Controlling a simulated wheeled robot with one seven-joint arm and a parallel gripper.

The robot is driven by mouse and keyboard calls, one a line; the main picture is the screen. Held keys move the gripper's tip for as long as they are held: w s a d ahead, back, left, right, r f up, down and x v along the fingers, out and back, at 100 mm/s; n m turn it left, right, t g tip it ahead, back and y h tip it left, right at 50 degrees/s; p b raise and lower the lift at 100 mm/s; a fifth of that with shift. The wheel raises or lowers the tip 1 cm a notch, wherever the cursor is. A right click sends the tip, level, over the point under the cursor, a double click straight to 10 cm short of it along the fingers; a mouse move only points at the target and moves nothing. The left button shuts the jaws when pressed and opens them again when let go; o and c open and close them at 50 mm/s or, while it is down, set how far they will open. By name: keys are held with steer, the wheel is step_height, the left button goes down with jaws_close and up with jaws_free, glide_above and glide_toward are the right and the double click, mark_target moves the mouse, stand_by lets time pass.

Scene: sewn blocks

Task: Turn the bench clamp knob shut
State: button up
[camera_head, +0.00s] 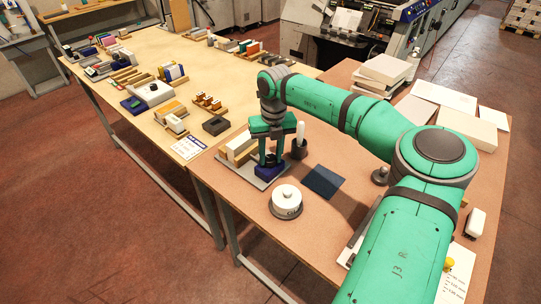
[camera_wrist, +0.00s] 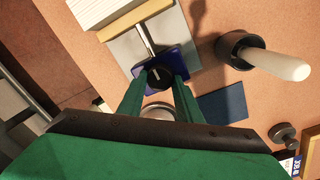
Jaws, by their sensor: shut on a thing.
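The bench clamp has a blue body (camera_head: 268,173) on a grey base plate (camera_head: 250,178), near the front left of the brown table. In the wrist view the clamp's dark round knob (camera_wrist: 158,72) with a white mark sits on the blue body (camera_wrist: 180,58), and a metal rod (camera_wrist: 145,35) runs from it toward a pale block (camera_wrist: 95,12). My gripper (camera_head: 270,157) points down over the clamp. In the wrist view my gripper's (camera_wrist: 160,80) two green fingers are shut on the knob from both sides. The fingers hide part of the clamp.
A white round pot (camera_head: 287,199) stands in front of the clamp. A dark holder (camera_head: 299,149) with an upright white handle stands close behind. A dark blue sheet (camera_head: 323,181) lies to the right. Stacks of paper (camera_head: 387,68) lie at the back.

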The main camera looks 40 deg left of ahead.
mark_target(272, 159)
stand_by(0.4)
steer(key=o, duration=1)
steer(key=shift+o, duration=0.2)
steer(key=shift+r, duration=0.1)
step_height(272, 159, up, 10)
steer(key=shift+w+r, duration=0.15)
steer(key=shift+r, duration=0.1)
